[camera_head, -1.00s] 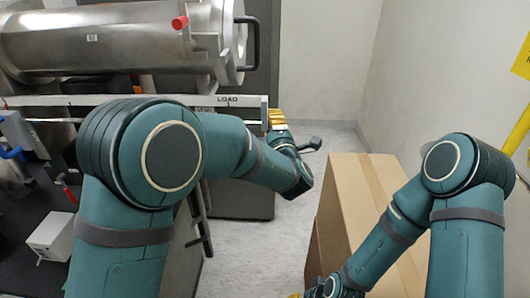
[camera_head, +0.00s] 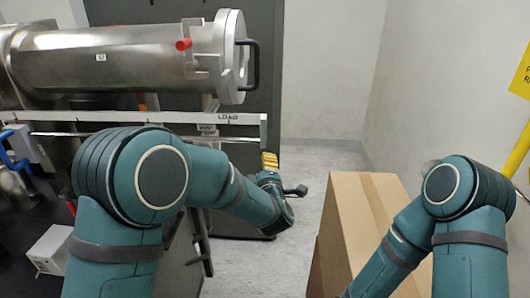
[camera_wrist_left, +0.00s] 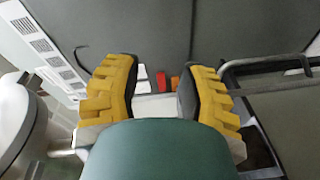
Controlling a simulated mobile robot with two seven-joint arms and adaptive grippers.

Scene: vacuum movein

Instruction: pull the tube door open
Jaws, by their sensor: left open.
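The metal tube (camera_head: 110,62) lies horizontally at the upper left of the head view. Its round door (camera_head: 233,50) is at the right end and looks shut, with a black loop handle (camera_head: 253,65) on it. My left gripper (camera_head: 269,159) is below and slightly right of the handle, apart from it. In the left wrist view its yellow fingers stand apart with nothing gripped between them (camera_wrist_left: 157,75). My right gripper is below the head view's edge.
A white rail (camera_head: 180,117) marked LOAD runs below the tube, close to my left gripper. A cardboard box (camera_head: 345,225) stands at centre right beside my right arm. Grey floor (camera_head: 320,158) is clear between the rail and the back wall.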

